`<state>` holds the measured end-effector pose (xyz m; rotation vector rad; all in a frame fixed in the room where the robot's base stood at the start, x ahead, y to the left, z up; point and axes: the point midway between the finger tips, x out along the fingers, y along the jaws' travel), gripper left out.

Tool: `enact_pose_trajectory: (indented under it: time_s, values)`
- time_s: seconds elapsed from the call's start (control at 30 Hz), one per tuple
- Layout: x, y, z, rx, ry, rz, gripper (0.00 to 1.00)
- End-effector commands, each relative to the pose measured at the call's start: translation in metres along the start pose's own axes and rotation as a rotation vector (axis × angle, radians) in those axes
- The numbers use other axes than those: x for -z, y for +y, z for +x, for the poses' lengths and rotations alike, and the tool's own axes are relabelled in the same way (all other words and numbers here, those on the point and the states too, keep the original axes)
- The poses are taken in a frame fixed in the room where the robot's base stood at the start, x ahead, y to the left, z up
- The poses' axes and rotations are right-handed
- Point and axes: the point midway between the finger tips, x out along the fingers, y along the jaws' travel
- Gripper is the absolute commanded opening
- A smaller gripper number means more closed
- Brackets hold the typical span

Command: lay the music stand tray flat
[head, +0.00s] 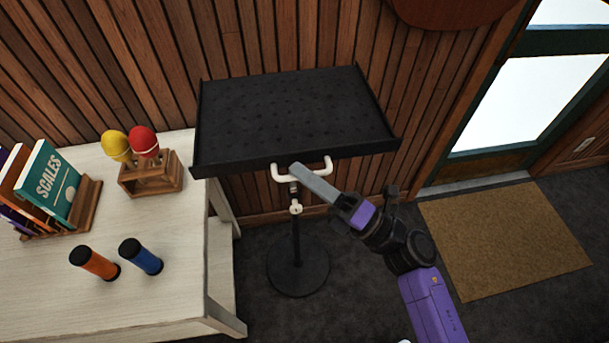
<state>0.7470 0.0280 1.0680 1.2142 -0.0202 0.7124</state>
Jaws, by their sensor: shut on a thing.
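The music stand has a wide black tray (295,110) with a dotted surface and raised side and front edges. Its upper face shows broadly to the head view; its exact tilt is hard to judge. A white U-shaped handle (326,169) sticks out below the tray's front edge. My gripper (297,173) reaches in from the lower right and is shut on the handle's left part. The gripper hides some of the handle. The black stand post (296,238) rises from a round base (298,276) on the floor.
A pale table (180,304) at left holds red and yellow maracas (143,141) in a wooden holder, orange and blue shakers (141,256), and books (52,187). A wooden wall (275,40) stands behind the tray. A mat (505,238) lies by the door at right.

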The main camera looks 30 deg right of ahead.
Motion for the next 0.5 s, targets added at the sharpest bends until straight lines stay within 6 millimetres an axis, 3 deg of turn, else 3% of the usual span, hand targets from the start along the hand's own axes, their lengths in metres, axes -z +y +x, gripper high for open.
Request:
enact_pose_trajectory:
  time_s: [0.5]
  values:
    - [-0.0045,0.0077,0.0048,-0.007,-0.001,-0.006,0.0]
